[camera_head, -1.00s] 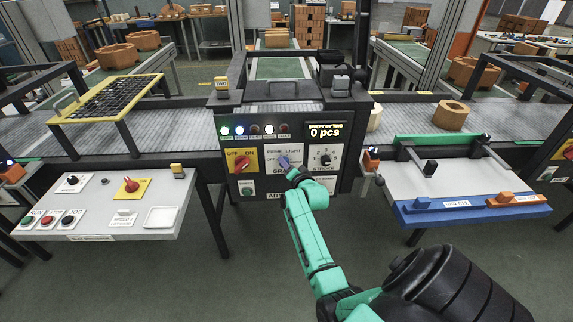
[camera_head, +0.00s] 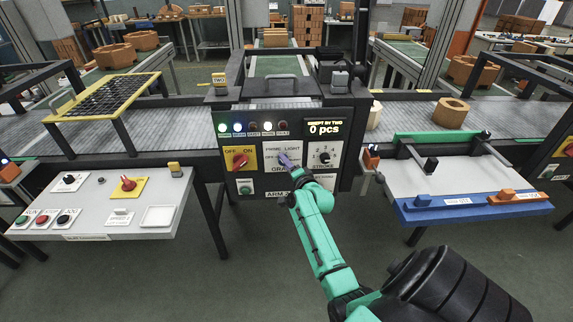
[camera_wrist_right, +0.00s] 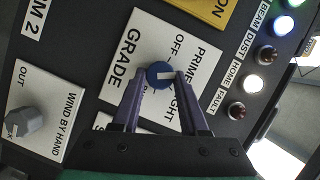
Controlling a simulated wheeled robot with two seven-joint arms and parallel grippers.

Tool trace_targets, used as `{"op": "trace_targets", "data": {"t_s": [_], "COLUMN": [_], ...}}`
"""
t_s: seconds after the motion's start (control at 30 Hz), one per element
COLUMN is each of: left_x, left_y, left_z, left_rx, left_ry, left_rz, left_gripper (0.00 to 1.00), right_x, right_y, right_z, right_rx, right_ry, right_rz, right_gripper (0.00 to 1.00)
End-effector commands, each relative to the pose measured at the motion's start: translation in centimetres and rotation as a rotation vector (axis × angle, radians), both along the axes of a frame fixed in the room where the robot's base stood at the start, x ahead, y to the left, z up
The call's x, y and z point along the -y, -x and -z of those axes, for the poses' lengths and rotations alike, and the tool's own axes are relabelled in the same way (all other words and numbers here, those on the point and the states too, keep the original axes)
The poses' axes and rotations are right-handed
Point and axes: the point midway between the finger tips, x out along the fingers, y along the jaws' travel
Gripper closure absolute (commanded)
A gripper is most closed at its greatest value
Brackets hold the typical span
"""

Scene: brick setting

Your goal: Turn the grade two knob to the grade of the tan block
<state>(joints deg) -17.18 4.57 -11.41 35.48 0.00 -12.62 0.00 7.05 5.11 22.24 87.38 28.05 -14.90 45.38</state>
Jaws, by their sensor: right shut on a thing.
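The grade knob is a round blue knob with a white line (camera_wrist_right: 160,74), on a white plate lettered GRADE, OFF, PRIME and LIGHT. The plate is on the dark control panel in the head view. My right gripper (camera_wrist_right: 160,82) is shut on the knob, one finger on each side; in the head view it reaches the plate from below right (camera_head: 287,163). In the wrist view the knob's white line points right, roughly between PRIME and LIGHT. A tan block with a hole (camera_head: 451,114) stands on the right conveyor. My left gripper is out of view.
The red OFF/ON switch (camera_head: 240,161) is left of the grade plate, the STROKE dial (camera_head: 325,158) right. In the wrist view a grey WIND BY HAND knob (camera_wrist_right: 24,122) is close by. A paler block (camera_head: 374,116) stands on the conveyor beside the panel.

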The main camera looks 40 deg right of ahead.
Motion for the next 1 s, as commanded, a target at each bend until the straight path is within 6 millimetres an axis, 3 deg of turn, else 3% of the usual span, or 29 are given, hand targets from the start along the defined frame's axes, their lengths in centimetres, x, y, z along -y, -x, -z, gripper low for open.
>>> {"op": "trace_targets", "data": {"t_s": [0.07, 0.1, 0.17, 0.47, 0.63, 0.77, 1.0], "left_x": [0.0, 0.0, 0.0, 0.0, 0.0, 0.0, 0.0], "left_y": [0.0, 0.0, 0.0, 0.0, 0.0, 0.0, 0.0], "left_z": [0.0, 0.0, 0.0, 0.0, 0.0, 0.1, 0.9], "left_rx": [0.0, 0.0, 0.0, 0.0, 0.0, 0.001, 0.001], "left_ry": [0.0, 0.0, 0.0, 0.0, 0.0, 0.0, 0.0], "left_rz": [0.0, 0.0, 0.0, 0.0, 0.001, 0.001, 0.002], "left_gripper": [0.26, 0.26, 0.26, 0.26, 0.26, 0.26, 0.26], "right_x": [-0.1, -0.1, -0.1, 0.0, -0.4, -1.1, -3.1], "right_y": [-0.1, -0.1, -0.1, 0.0, 1.2, 3.8, 10.6], "right_z": [-0.2, -0.2, -0.2, -0.1, -0.1, -0.3, -1.1], "right_rx": [0.004, 0.004, 0.003, 0.001, 0.0, -0.001, -0.004], "right_ry": [0.001, 0.001, 0.002, 0.001, 0.001, 0.002, 0.002], "right_rz": [-0.001, -0.001, -0.001, 0.0, 0.0, 0.0, 0.0], "right_gripper": [1.0, 0.49, 0.27, 0.27, 0.27, 0.27, 0.27]}}
